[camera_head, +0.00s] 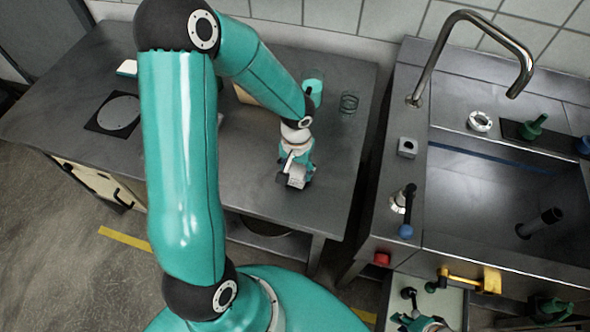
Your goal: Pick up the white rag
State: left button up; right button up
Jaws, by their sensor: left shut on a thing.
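My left arm reaches over the metal table (250,180). My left gripper (293,182) is low over the table near its front right part, with its jaws shut on a small pale grey-white piece, which looks like the white rag (298,172). The gripper hides much of it, and I cannot tell whether it still touches the table. A teal and black part at the bottom edge looks like my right gripper (422,323); it is cut off, and its jaws cannot be made out.
A teal cup (314,84) and a wire-like round item (349,103) stand behind the gripper. A dark square plate with a grey disc (118,112) and a small white block (127,68) lie at left. The sink unit (480,190) with a tall tap (440,45) stands right, beyond a gap.

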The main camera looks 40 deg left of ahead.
aim_at(297, 169)
pick_arm(q)
notch_tip(297, 169, up, 19)
jog(key=shift+f, duration=0.15)
jog(key=o, duration=0.6)
jog(key=c, duration=0.8)
jog(key=shift+c, duration=0.2)
jog(key=shift+w, duration=0.1)
